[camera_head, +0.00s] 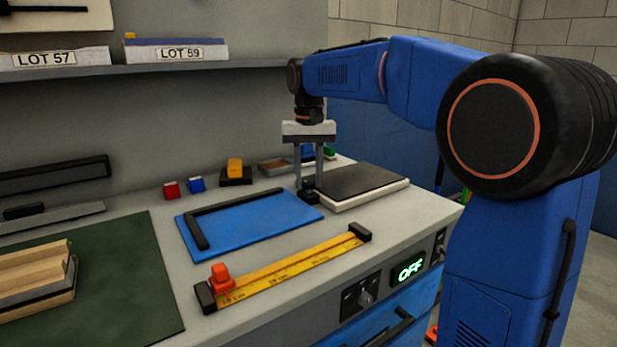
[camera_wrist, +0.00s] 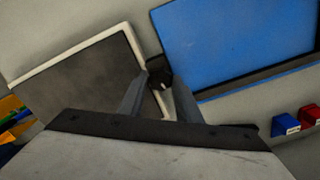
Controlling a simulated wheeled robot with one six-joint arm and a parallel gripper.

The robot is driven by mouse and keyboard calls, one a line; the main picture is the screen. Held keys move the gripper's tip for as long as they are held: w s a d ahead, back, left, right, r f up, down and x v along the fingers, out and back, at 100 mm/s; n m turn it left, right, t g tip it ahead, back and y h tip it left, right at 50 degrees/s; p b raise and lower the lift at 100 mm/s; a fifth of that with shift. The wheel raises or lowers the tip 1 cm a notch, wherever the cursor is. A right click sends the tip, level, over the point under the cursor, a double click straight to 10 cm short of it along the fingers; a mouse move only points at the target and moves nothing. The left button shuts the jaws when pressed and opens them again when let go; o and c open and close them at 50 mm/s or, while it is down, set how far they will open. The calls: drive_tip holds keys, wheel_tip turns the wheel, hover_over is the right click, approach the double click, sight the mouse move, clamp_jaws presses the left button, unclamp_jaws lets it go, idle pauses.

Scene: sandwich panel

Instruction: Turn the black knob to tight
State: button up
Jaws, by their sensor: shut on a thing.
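The black knob (camera_wrist: 159,71) is a small dark block with a pale mark, beside the dark-topped panel with a pale edge (camera_wrist: 85,78) and close to the blue mat's corner in the wrist view. My gripper (camera_wrist: 158,88) points down with its two fingers on either side of the knob, shut on it. In the head view my gripper (camera_head: 309,186) stands at the panel's (camera_head: 360,183) left end, with the knob (camera_head: 309,196) low at its fingertips, partly hidden. Any tight marking cannot be read.
The blue mat (camera_head: 255,226) with a black square lies left of my gripper. A yellow rule (camera_head: 290,267) with a red slider lies in front. Small red and blue blocks (camera_head: 196,184) and a yellow-topped block (camera_head: 235,170) stand behind. A shelf (camera_head: 200,68) runs above.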

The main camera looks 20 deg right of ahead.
sight(308, 182)
drive_tip(key=shift+m, duration=1.6)
drive_tip(key=o, duration=1.1)
drive_tip(key=shift+c, duration=0.2)
wheel_tip(308, 182, up, 17)
drive_tip(key=shift+r, duration=0.2)
